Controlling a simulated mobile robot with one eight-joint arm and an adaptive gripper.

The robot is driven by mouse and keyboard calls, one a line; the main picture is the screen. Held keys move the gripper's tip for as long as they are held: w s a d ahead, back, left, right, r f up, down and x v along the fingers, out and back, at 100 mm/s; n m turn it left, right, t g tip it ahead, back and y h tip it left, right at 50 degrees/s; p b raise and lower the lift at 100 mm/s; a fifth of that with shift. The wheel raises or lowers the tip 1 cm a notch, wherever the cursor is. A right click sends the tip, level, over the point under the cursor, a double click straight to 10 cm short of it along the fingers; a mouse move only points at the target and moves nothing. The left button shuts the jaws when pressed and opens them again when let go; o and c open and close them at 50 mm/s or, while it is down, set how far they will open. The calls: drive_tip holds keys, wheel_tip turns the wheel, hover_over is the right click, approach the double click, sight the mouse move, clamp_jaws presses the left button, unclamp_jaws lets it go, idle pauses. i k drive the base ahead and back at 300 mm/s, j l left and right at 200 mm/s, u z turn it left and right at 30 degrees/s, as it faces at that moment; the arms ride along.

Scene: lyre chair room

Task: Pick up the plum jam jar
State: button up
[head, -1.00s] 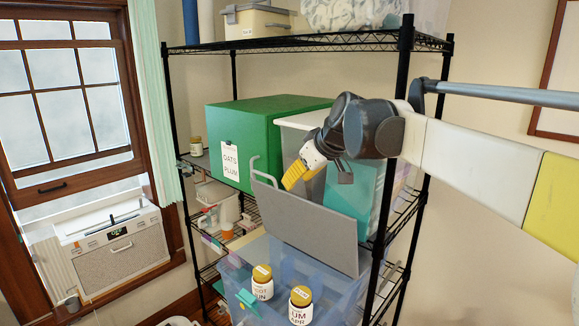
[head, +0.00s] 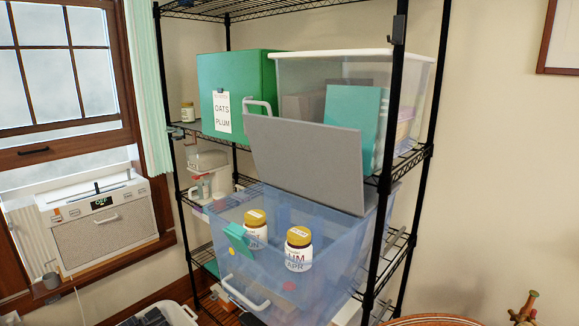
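A jar with a gold lid (head: 298,249) has a white label reading "LUM" and "APR", consistent with plum. A second gold-lidded jar (head: 256,229) is just behind it to the left; its label is only partly readable. Both appear upright at the translucent blue bin (head: 336,258); I cannot tell whether they are inside it or on top. A third, small gold-lidded jar (head: 187,112) stands on the shelf left of the green box, its label unreadable. My gripper is out of view, so its state is hidden.
A grey panel (head: 305,160) leans above the blue bin. A green box (head: 243,78) labelled "OATS PLUM" and a clear white-rimmed bin (head: 345,55) sit on the shelf. Black rack posts (head: 385,175) stand close by. A window (head: 66,70) is at left.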

sight(299, 244)
drive_tip(key=i+j+u, duration=0.1)
drive_tip(key=u, duration=0.35)
drive_tip(key=i+j+u, duration=0.15)
drive_tip(key=u, duration=0.25)
drive_tip(key=i+j+u, duration=0.15)
drive_tip(key=u, duration=0.3)
drive_tip(key=i+j+u, duration=0.1)
drive_tip(key=u, duration=0.35)
drive_tip(key=i+j, duration=0.1)
drive_tip(key=i, duration=0.3)
drive_tip(key=i+j+z, duration=0.1)
drive_tip(key=i, duration=0.35)
drive_tip(key=z, duration=0.5)
drive_tip(key=j+z, duration=0.15)
drive_tip(key=z, duration=0.35)
drive_tip(key=i+j+z, duration=0.1)
drive_tip(key=z, duration=0.9)
drive_tip(key=j+z, duration=0.15)
drive_tip(key=z, duration=0.35)
